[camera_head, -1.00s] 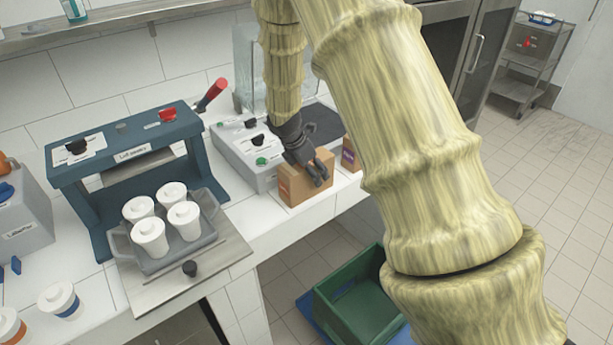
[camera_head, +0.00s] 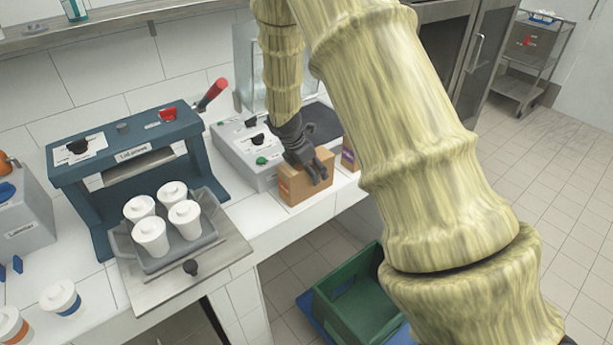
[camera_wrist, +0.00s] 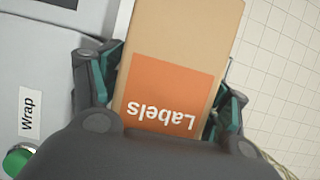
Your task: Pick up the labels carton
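The labels carton (camera_head: 297,190) is a brown box with an orange patch. It stands upright on the white counter near its front edge, in front of the grey wrapping machine. In the wrist view the carton (camera_wrist: 185,35) lies between my two fingers, with its orange "Labels" patch facing the camera. My gripper (camera_head: 313,169) is at the top of the carton from above. In the wrist view my gripper (camera_wrist: 165,88) has one teal-padded finger on each side, close to the carton's sides. I cannot tell whether both pads press on it.
A second carton (camera_head: 348,155) with a purple patch stands just right, partly behind my arm. The grey machine (camera_head: 245,150) is close behind. A tray (camera_head: 205,240) with several white cups is to the left. A green crate (camera_head: 350,310) sits on the floor below.

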